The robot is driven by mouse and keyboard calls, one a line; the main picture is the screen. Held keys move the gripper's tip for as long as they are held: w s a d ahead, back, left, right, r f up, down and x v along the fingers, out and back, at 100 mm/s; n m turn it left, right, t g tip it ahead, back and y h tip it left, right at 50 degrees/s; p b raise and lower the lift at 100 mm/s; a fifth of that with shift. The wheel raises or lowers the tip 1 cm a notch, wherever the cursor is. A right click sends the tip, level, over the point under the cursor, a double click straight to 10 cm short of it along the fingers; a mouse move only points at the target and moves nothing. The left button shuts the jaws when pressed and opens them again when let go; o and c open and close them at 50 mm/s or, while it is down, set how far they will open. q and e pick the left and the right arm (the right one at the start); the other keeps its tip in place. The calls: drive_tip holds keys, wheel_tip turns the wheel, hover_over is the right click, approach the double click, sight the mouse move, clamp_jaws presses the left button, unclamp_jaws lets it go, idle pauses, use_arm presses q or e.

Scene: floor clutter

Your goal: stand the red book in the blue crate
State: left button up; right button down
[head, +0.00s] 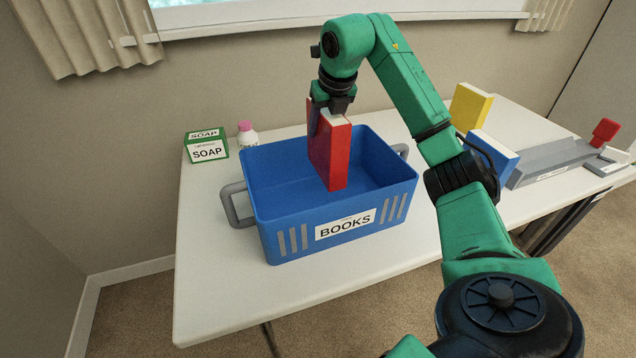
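The red book (329,155) is upright, spine up, over the inside of the blue crate (290,240), which has a BOOKS label. My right gripper (332,106) is shut on the book's top edge from above. The book's lower part appears to be within the crate's walls. I cannot tell whether its bottom touches the crate floor. No other book shows in the crate. My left gripper is not in view.
A green SOAP box (206,147) and a white bottle with a pink cap (247,134) stand behind the crate at left. The front-left tabletop is clear.

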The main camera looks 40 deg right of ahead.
sight(331, 139)
drive_tip(key=f, duration=0.8)
drive_tip(key=f+b, duration=0.1)
drive_tip(key=f, duration=0.2)
drive_tip(key=shift+a+f, duration=0.25)
drive_tip(key=shift+f, duration=0.15)
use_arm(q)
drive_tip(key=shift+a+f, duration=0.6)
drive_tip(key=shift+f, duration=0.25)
use_arm(e)
drive_tip(key=shift+f, duration=0.1)
drive_tip(key=shift+c, duration=1.1)
unclamp_jaws()
drive_tip(key=shift+r, duration=0.25)
drive_tip(key=v, duration=1.2)
drive_tip(key=shift+a+f, duration=0.1)
drive_tip(key=shift+a, duration=0.1)
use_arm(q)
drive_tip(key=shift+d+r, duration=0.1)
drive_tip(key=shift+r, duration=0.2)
